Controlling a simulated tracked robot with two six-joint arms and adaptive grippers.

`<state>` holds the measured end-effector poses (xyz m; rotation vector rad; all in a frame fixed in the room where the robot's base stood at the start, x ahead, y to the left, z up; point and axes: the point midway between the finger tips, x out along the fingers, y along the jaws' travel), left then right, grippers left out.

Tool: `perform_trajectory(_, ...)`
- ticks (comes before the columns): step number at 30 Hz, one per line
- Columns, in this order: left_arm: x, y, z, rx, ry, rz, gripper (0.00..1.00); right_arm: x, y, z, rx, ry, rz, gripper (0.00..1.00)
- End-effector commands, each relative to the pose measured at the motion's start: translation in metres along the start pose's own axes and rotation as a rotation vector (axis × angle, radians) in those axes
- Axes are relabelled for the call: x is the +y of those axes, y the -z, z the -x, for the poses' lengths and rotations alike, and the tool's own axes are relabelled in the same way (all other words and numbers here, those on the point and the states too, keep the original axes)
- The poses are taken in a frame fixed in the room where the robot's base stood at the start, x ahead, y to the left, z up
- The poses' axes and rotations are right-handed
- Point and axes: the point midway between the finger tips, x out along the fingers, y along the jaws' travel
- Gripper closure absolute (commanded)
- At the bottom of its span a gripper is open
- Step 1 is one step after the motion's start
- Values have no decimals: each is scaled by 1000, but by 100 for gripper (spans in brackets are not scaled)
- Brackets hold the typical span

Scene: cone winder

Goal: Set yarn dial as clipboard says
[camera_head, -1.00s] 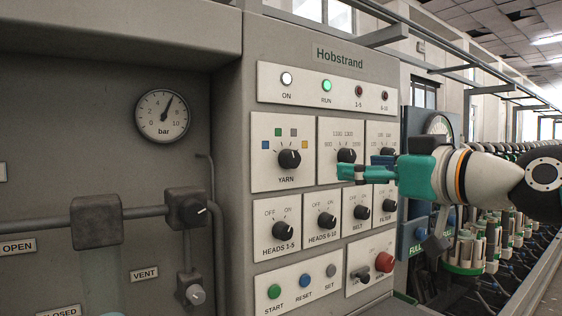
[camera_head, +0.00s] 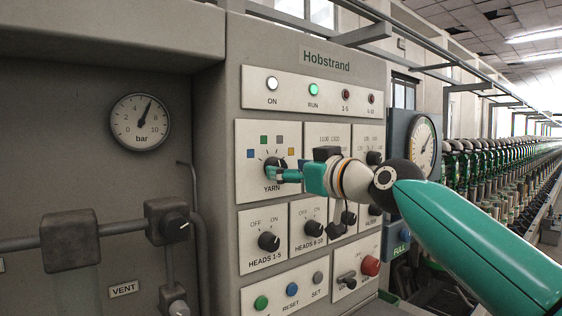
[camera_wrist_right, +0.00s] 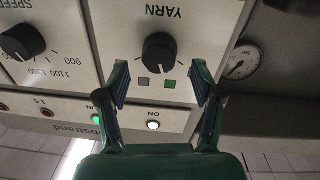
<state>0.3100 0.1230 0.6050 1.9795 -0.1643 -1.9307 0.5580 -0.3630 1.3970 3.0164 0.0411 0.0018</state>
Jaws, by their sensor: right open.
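The yarn dial (camera_head: 274,163) is a black knob on a pale plate, with blue, green, grey and orange squares around it. My right gripper (camera_head: 281,175) is in front of it, partly covering the dial. In the right wrist view, which is upside down, the yarn dial (camera_wrist_right: 159,52) lies between and beyond the fingertips of my open right gripper (camera_wrist_right: 160,76). No contact with the knob shows there. The green and grey squares show between the fingers. I cannot tell surely which square the dial points at. The clipboard and my left gripper are not in view.
The speed dial (camera_wrist_right: 22,42) sits beside the yarn plate. Below it in the head view are the heads 1-5 knob (camera_head: 268,241), heads 6-10 knob (camera_head: 313,228) and a red button (camera_head: 370,265). A pressure gauge (camera_head: 140,122) and pipes are at left.

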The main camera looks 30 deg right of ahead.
Motion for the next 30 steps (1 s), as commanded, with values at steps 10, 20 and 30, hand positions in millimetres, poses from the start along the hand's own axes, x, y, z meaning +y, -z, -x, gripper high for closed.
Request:
perform_trajectory(10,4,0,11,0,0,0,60,0,0,-34,0,1,0,33)
perform_trajectory(20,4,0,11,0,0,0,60,-1,0,-35,0,1,0,41)
perform_trajectory(30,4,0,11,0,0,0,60,-1,0,-35,0,2,0,93)
